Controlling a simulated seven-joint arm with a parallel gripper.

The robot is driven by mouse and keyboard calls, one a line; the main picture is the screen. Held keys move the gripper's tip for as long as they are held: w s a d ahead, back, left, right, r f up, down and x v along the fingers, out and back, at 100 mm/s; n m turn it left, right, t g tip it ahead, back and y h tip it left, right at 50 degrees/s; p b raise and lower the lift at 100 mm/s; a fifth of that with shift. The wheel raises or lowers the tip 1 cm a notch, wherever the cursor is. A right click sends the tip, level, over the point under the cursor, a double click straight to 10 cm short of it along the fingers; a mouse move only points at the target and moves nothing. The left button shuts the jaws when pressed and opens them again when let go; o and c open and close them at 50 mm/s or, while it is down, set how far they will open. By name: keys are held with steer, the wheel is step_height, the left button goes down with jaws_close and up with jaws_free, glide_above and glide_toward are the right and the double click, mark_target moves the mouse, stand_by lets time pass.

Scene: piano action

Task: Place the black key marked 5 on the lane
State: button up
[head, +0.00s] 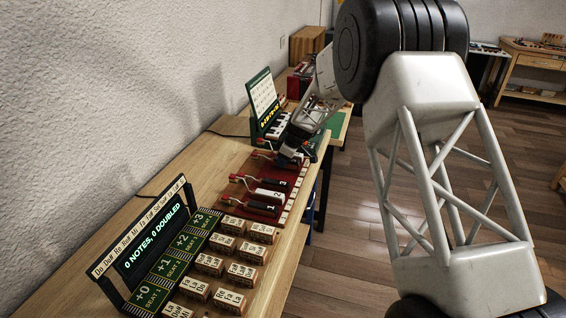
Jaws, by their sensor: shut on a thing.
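My gripper (289,157) is small in the head view, low over the far part of a red board (240,197). It is shut on a dark piece that looks like a black key; its mark cannot be read, and the gripper hides most of it. Nearer on the board lie a black key (283,184), a white key (269,194) and another black key (262,208). A strip of pale numbered squares (287,205) runs along the board's right edge; I cannot tell whether this strip is the lane.
A green sign with a small keyboard (264,105) stands behind the board. Nearer are several labelled wooden blocks (242,273), a green seat mat (178,250) and a display reading "0 NOTES, 0 DOUBLED" (152,239). The wall bounds the bench on the left; open floor lies right.

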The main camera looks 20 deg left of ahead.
steer(key=shift+f, duration=0.35)
steer(key=shift+f, duration=0.1)
steer(key=o, duration=1)
steer(key=shift+c, duration=0.2)
steer(key=v, duration=1.2)
steer(key=shift+d, duration=0.1)
